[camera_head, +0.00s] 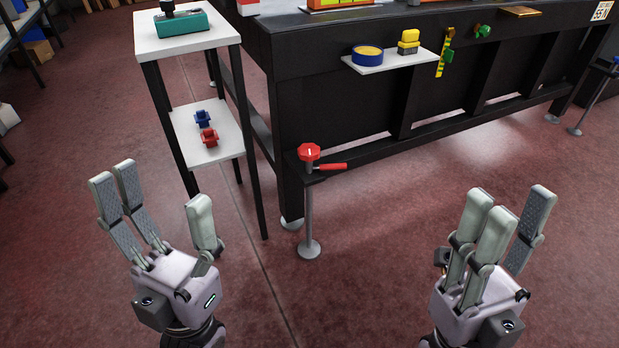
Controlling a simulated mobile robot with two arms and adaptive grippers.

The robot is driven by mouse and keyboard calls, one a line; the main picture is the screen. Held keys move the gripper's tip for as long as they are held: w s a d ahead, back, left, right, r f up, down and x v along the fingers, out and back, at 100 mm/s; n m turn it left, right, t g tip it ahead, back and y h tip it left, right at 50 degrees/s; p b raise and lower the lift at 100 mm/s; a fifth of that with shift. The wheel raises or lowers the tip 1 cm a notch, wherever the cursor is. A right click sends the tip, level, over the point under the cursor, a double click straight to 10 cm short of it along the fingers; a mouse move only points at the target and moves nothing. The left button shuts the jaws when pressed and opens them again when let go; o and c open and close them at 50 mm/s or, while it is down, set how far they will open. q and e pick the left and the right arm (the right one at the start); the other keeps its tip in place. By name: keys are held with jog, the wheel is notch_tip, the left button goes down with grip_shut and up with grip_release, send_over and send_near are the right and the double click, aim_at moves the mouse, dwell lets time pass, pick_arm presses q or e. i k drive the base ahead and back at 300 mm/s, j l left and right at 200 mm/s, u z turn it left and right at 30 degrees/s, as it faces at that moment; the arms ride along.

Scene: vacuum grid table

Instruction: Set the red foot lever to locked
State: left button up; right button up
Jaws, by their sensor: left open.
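A small red lever piece (208,138) sits on the white lower shelf of the side stand, just in front of a similar blue piece (203,119). It is too small to tell which position it is set to. A red knob (308,152) and a red horizontal handle (332,166) are on a black bracket at the table's near corner. My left gripper (163,191) is open and empty, in front of and below the stand. My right gripper (513,211) is open and empty at the lower right, apart from everything.
The side stand (187,42) has black legs and a green box (180,30) on top. The black table (340,103) fills the back, with a small shelf (389,63) holding a blue-yellow roll and a yellow block. A grey post (309,220) stands under the bracket. The red floor between my grippers is clear.

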aim_at(342, 165)
jog(key=i+l+u, duration=0.1)
jog(key=i+u, duration=0.25)
jog(key=i, duration=0.75)
